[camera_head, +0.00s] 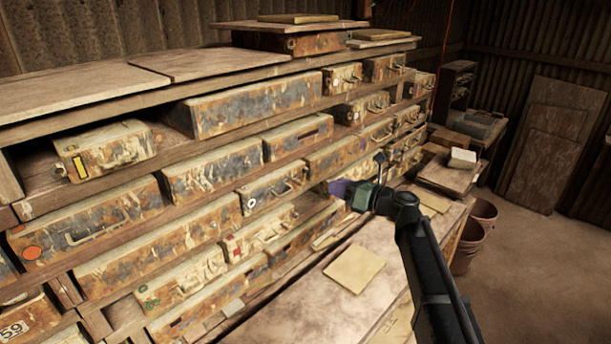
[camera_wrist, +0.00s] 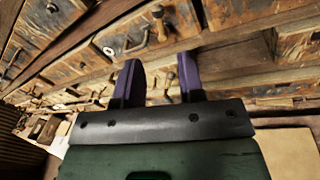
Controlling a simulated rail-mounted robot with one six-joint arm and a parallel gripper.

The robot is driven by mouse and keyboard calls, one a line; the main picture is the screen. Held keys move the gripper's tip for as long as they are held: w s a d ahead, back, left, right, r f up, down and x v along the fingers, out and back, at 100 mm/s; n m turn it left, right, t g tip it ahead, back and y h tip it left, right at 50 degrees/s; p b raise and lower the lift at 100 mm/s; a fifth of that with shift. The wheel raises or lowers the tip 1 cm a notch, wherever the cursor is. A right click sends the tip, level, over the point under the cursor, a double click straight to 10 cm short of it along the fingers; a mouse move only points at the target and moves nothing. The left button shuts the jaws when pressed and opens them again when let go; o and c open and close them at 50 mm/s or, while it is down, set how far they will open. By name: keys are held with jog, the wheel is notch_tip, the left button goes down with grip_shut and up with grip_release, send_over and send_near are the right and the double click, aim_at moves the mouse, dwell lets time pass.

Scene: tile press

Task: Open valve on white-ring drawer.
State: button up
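A weathered drawer front (camera_head: 275,188) in the middle of the rack carries a small white ring mark at its lower left and a bar handle. In the wrist view a drawer with a white ring (camera_wrist: 108,51) and a curved metal handle (camera_wrist: 140,42) lies above and left of my gripper. A small dark knob-like fitting (camera_wrist: 158,14) is at its right side; I cannot tell whether it is a valve. My gripper (camera_head: 338,188) is in front of the rack, right of the drawer. In the wrist view my gripper (camera_wrist: 158,78) has its two purple fingers apart, with nothing held between them.
A wooden bench top (camera_head: 305,300) runs below the rack, with a tan square tile (camera_head: 355,267) on it. A yellow-marked drawer (camera_head: 107,150) juts out at upper left. Floor at the right is open.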

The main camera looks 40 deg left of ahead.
aim_at(304, 176)
jog(key=s+a, duration=0.1)
jog(key=a, duration=0.9)
jog(key=shift+s+a, duration=0.15)
jog(key=shift+c, duration=0.3)
